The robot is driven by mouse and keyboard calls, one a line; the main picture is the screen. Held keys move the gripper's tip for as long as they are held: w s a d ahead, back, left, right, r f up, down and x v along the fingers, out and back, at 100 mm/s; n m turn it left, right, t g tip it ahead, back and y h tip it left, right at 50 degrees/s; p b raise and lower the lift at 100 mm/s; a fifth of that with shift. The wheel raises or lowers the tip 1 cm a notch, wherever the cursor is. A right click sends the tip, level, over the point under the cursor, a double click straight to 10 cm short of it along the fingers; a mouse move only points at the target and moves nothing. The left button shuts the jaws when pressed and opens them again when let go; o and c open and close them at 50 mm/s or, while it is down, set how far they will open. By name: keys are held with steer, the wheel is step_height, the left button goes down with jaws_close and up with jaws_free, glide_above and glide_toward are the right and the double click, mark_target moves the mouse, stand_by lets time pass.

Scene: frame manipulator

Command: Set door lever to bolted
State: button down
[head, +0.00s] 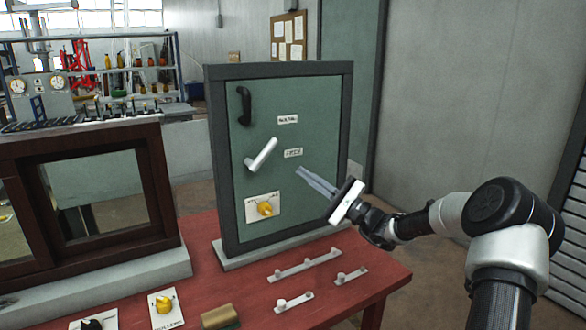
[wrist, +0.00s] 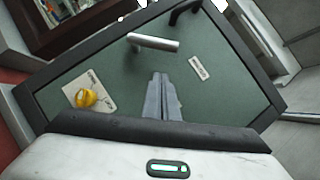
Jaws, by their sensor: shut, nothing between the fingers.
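The door lever (head: 263,154) is a pale metal bar on a green door panel (head: 320,110) in a dark frame. In the head view it tilts up to the right from its pivot. The lever also shows in the wrist view (wrist: 155,43), beyond my fingertips. Two white labels, an upper one (head: 288,119) and a lower one (head: 293,153), sit right of the lever; their text is too small to read. My gripper (head: 299,170) is shut and empty, its fingers pointing at the door, below and right of the lever. In the wrist view the fingertips (wrist: 160,76) appear apart from the lever.
A black handle (head: 244,106) is above the lever, and a yellow knob (head: 265,209) on a white plate is below. The red table (head: 345,298) carries several small white bar fixtures, another yellow knob (head: 164,304) and a brown block (head: 219,316). A dark wooden window frame (head: 158,180) stands left.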

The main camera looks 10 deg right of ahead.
steer(key=v, duration=0.5)
steer(key=shift+s+f, duration=0.1)
steer(key=shift+f, duration=0.05)
steer(key=shift+a, duration=0.1)
